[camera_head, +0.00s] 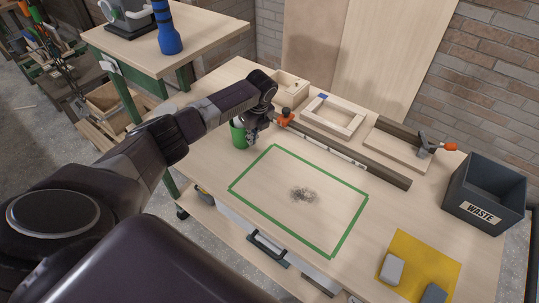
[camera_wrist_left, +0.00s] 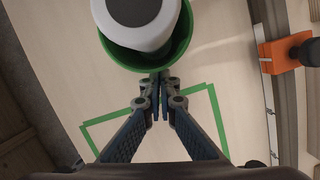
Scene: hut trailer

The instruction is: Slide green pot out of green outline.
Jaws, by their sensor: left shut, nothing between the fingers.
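The green pot (camera_head: 238,135) stands on the workbench outside the green outline (camera_head: 349,227), just beyond its far-left corner. In the left wrist view the pot (camera_wrist_left: 145,60) has a white, grey-topped round thing in it or above it. My left gripper (camera_head: 251,141) is low over the bench beside the pot, on its outline side, and partly hides it. In the left wrist view the closed fingertips (camera_wrist_left: 160,78) are empty and at the pot's rim; I cannot tell if they touch. My right gripper is not in view.
A small pile of debris (camera_head: 303,194) lies inside the outline. A clamp bar (camera_head: 350,152), wooden frame (camera_head: 331,116) and small wooden box (camera_head: 290,88) lie behind. A waste bin (camera_head: 484,193) and yellow cloth (camera_head: 416,262) with grey blocks are at right.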

